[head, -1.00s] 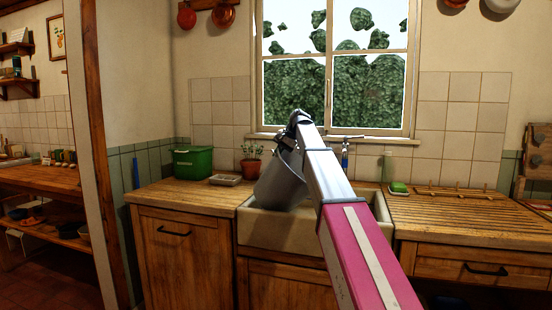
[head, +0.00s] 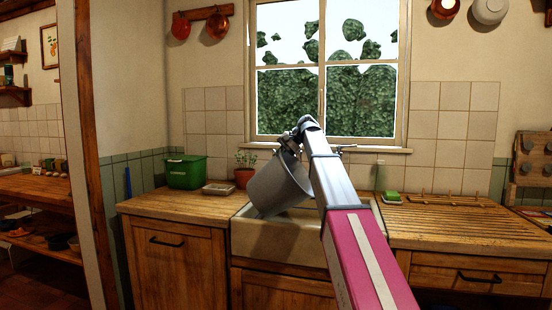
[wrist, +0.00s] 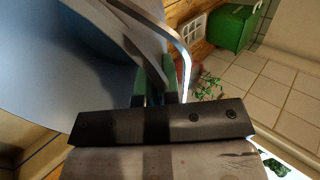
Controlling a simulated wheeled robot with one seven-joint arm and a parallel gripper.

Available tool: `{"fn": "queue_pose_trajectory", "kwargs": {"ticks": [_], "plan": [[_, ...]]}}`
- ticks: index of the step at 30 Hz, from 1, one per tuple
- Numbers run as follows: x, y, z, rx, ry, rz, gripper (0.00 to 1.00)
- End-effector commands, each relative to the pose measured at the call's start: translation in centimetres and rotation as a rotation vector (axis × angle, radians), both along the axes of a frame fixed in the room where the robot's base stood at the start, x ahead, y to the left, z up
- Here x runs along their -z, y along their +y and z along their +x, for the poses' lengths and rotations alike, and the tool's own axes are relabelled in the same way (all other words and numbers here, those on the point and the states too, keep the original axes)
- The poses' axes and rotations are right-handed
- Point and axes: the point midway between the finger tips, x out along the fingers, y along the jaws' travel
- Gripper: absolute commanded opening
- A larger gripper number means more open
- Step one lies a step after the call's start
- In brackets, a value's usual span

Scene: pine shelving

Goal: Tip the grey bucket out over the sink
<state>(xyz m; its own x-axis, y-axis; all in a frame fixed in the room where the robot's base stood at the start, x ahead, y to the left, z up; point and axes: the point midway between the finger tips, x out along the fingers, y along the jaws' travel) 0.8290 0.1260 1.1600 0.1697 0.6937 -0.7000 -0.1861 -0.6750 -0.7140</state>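The grey bucket (head: 275,188) hangs tilted over the left part of the pale sink (head: 275,241) in the head view. Its wider end is toward the upper right and its narrower end toward the lower left. My gripper (head: 291,138) is at its upper edge, partly hidden by the bucket and my arm. In the wrist view the bucket (wrist: 50,60) fills the left side, with a bright metal strip curving past the fingers (wrist: 155,88), which are closed on the bucket. The bucket's contents and most of the sink basin are hidden.
A green box (head: 186,172), a small tray (head: 219,189) and a potted plant (head: 244,177) stand left of the sink. A tap (head: 341,150) is behind my arm. A green sponge (head: 392,196) and a wooden drainer (head: 450,218) are at the right.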

Motion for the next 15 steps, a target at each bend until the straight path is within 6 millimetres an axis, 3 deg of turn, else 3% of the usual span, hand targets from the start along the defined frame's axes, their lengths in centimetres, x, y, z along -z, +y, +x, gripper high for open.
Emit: {"fn": "queue_pose_trajectory", "kwargs": {"ticks": [15], "plan": [[-1.9, -2.0, -0.5, 0.001, -0.030, 0.112, 0.00]]}}
